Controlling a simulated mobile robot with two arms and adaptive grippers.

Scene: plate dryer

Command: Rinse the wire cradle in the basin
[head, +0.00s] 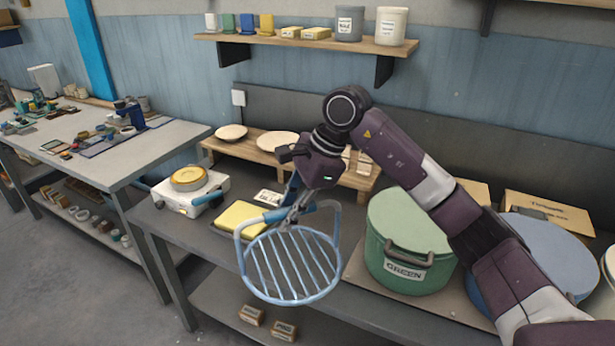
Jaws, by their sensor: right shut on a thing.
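The light blue wire cradle (291,266), a round barred rack with raised loop handles, hangs over the front edge of the dark bench (215,262). My right gripper (291,217) is shut on it near the top of its rim, at the back. The arm comes in from the right, above the green pot. The cradle looks tilted, with its barred face towards me. I see nothing in this view that is clearly a basin. My left gripper is not in view.
A lidded green pot (408,240) stands right of the cradle, with a blue lidded pot (540,260) beyond it. Behind are a yellow sponge-like block (240,217), a white burner unit (190,190) and a wooden riser (270,155) with plates. A second table (150,150) stands left.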

